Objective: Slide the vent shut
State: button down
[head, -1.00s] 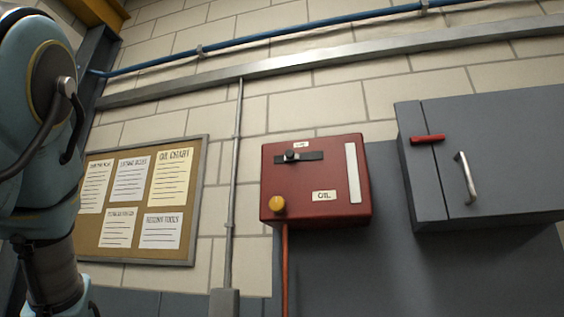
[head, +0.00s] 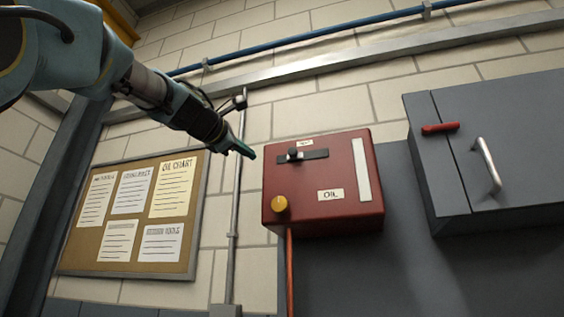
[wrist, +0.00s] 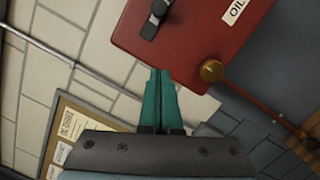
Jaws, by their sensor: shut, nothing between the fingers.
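A small label sits above the track. In the wrist view the knob (wrist: 150,29) and part of the red box (wrist: 200,40) show at the top. My gripper (head: 250,154) is left of the red box in the head view, apart from the knob. Its green fingers (wrist: 160,75) are together with nothing between them, pointing toward the box.
The red box also has a yellow knob (head: 280,204), a white strip and an OIL label. A grey cabinet (head: 480,150) with a red latch and metal handle is on the right. A notice board (head: 190,268) and a vertical pipe (head: 232,250) are on the left.

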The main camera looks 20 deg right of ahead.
aim_at(294, 154)
jog(key=shift+s+r, duration=0.25)
jog(key=shift+r, duration=0.1)
jog(key=w+d+r+p, duration=0.1)
jog(key=d+p, duration=0.1)
jog(key=d, duration=0.1)
jog(key=w+d+r+p, duration=0.1)
jog(key=d+p, duration=0.2)
jog(key=d, duration=0.1)
jog(key=w+d+p, duration=0.2)
jog(key=d, duration=0.1)
jog(key=shift+d+r, duration=0.3)
jog(key=shift+r, duration=0.1)
jog(key=shift+s, duration=0.15)
